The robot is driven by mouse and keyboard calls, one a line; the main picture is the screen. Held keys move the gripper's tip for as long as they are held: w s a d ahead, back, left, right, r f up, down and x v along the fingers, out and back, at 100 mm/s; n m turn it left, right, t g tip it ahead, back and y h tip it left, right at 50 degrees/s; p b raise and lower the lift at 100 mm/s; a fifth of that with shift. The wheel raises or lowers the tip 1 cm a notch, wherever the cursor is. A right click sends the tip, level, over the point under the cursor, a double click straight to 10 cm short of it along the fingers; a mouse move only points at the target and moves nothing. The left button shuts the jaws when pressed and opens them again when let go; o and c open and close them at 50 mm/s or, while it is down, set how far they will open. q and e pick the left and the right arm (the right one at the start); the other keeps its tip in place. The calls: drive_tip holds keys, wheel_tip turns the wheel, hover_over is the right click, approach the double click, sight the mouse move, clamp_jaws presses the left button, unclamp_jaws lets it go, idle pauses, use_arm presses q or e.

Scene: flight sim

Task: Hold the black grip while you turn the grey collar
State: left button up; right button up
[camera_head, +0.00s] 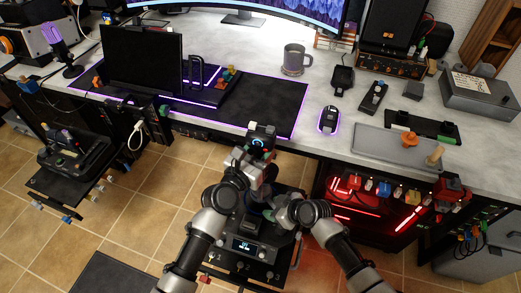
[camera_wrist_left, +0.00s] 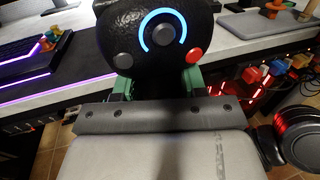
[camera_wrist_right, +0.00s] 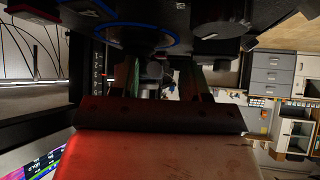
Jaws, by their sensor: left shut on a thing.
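The black grip (camera_head: 262,137) stands upright on its base (camera_head: 250,247) and has a glowing blue ring on its head. In the left wrist view the grip (camera_wrist_left: 160,30) fills the top, with a red button at its right. My left gripper (camera_wrist_left: 156,86) is shut on it, one green-tipped finger on each side. My right gripper (camera_wrist_right: 165,80) is lower, beside the stick's foot, its fingers apart. A grey rounded part (camera_wrist_right: 153,72), maybe the grey collar, shows between those fingers in the dark right wrist view. I cannot tell if they touch it. My arms partly hide the collar in the head view.
The desk (camera_head: 316,93) lies beyond the stick, with a mug (camera_head: 294,60), a mouse (camera_head: 328,119) and a grey plate (camera_head: 385,148). A red-lit computer case (camera_head: 375,205) stands close at right. A second control unit (camera_head: 75,155) stands at left.

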use_arm(q)
drive_tip(key=shift+f, duration=0.15)
use_arm(e)
drive_tip(key=shift+s+a, duration=0.15)
drive_tip(key=shift+a, duration=0.1)
drive_tip(key=v, duration=0.7)
idle(0.5)
